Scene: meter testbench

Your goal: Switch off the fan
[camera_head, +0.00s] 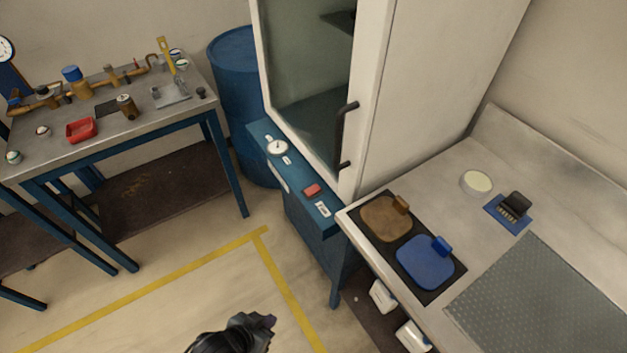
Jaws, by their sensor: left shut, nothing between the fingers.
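I cannot pick out a fan. A blue control panel (268,133) runs along the front of the glass-fronted cabinet (435,60). It carries a round white dial (278,148), small white labels and a red rocker-like switch (312,190) near its right end. Which way the switch is set is too small to tell. My left gripper (266,322) is at the bottom edge, dark, shut and empty. In the picture it is below the panel and apart from it, over the floor. My right gripper is not in view.
A right-hand counter (455,165) holds a brown pad (385,220), a blue pad (425,265) and a pale round dish (476,182). The cabinet's dark handle (341,135) sticks out above the panel. A blue barrel (232,75) and a metal workbench (55,150) stand left. Yellow-lined floor is open.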

